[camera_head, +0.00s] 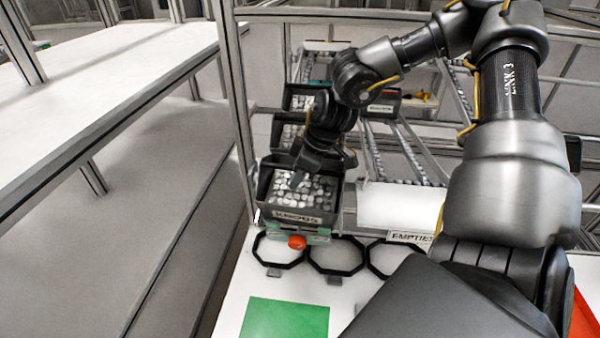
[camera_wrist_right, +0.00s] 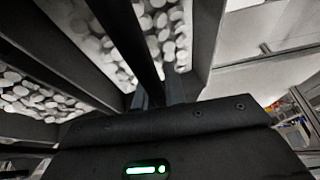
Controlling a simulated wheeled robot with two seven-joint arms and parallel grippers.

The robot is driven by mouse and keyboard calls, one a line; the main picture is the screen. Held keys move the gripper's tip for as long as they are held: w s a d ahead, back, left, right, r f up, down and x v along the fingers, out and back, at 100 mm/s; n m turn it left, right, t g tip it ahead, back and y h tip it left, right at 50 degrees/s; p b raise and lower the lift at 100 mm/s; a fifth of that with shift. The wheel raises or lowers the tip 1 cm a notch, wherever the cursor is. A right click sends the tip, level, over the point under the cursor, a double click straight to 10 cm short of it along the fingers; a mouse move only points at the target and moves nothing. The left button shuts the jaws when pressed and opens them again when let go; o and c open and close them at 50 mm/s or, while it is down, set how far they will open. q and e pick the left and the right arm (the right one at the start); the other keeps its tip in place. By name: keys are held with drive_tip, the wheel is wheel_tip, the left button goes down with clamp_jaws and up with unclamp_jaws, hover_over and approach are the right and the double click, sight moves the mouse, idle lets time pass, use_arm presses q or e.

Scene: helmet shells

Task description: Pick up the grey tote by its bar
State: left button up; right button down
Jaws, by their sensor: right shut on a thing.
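The grey tote (camera_head: 333,208) stands at the front end of the left rack lane, full of pale round knobs, with a KNOBS label on its front. My right gripper (camera_head: 298,178) reaches down over it from behind and is shut on its bar. In the right wrist view the dark bar (camera_wrist_right: 135,35) runs across the tote to the gripper's fingers (camera_wrist_right: 155,95), with pale knobs on both sides. The gripper hides part of the bar in the head view. My left gripper is not in view.
More totes with pale contents (camera_head: 287,135) stand behind in the same lane. An orange knob (camera_head: 297,242) sits just in front of the tote. Black octagonal rings (camera_head: 337,256) and a green mat (camera_head: 285,318) lie on the white table. An upright post (camera_head: 238,120) stands close left.

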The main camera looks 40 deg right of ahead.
drive_tip(key=shift+r+p, duration=0.45)
drive_tip(key=shift+p, duration=0.15)
drive_tip(key=r+b, duration=0.2)
drive_tip(key=r, duration=0.1)
drive_tip(key=shift+s+a+r, duration=0.1)
drive_tip(key=shift+s+a, duration=0.05)
drive_tip(key=shift+a, duration=0.05)
drive_tip(key=s+a+r+b, duration=0.6)
drive_tip(key=s+r, duration=0.3)
drive_tip(key=s, duration=0.2)
drive_tip(key=shift+s+a+r+b, duration=0.15)
drive_tip(key=shift+a+r+b, duration=0.15)
drive_tip(key=shift+a, duration=0.5)
